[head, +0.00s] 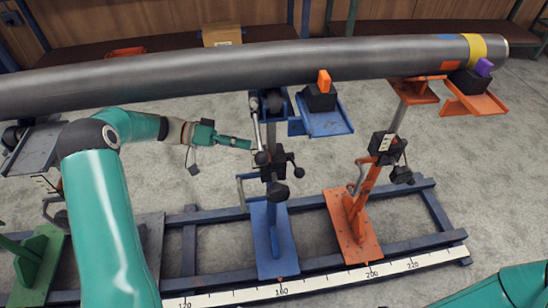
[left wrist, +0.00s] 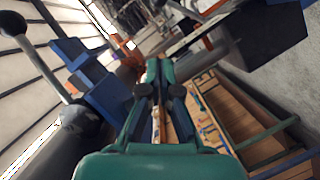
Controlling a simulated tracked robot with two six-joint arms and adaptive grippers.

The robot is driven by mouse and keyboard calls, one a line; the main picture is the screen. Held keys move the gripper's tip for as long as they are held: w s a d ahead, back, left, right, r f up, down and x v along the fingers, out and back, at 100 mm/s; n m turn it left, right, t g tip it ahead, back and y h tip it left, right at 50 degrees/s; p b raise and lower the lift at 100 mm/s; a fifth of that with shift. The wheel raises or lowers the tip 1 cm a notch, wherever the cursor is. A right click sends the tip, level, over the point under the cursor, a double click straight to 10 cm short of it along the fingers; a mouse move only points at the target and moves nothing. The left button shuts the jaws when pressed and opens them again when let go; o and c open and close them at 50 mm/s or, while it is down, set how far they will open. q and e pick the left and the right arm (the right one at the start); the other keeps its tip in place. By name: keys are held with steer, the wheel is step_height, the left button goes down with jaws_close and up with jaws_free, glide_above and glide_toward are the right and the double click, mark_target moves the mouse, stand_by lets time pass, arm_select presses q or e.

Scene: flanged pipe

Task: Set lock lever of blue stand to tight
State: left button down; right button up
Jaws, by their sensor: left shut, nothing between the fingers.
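The blue stand (head: 272,238) rises from the floor frame to a roller head under the long grey pipe (head: 200,75). A black clamp hub (head: 272,165) with several dark knobs sits midway up its post. A thin silver lever (head: 254,118) runs down beside the post, above the hub; I cannot tell whether it is the lock lever or how tight it is set. My left gripper (head: 250,143) is shut and empty, its tips just left of the post. In the left wrist view its fingers (left wrist: 161,68) are together, with a black-knobbed rod (left wrist: 42,62) to the left. My right gripper is out of view.
An orange stand (head: 352,225) stands to the right with its own black clamp (head: 385,145). A blue tray (head: 325,122) holds a black block with an orange piece. A white scale (head: 335,285) lies along the frame's front. A cardboard box (head: 222,36) sits behind the pipe.

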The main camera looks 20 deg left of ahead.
arm_select(q)
glide_above(286, 187)
steer(key=w+a, duration=0.1)
steer(key=w, duration=0.1)
steer(key=shift+w+a+f, duration=0.1)
steer(key=shift+f, duration=0.9)
steer(key=shift+w+a+f, duration=0.1)
steer(key=shift+f, duration=0.85)
steer(key=f+m+b, duration=0.1)
steer(key=b, duration=0.3)
steer(key=s+d+f+m+b, duration=0.1)
steer(key=f+b, duration=0.1)
steer(key=b, duration=0.2)
steer(key=s+f+m+y+b, duration=0.1)
steer(key=b, duration=0.4)
steer(key=shift+d+f+t, duration=0.15)
steer(key=shift+f+t, duration=0.05)
steer(key=shift+t, duration=0.2)
steer(key=shift+s+m+b, duration=0.1)
steer(key=shift+m+b, duration=0.2)
steer(key=shift+b, duration=0.25)
steer(key=shift+r, duration=0.2)
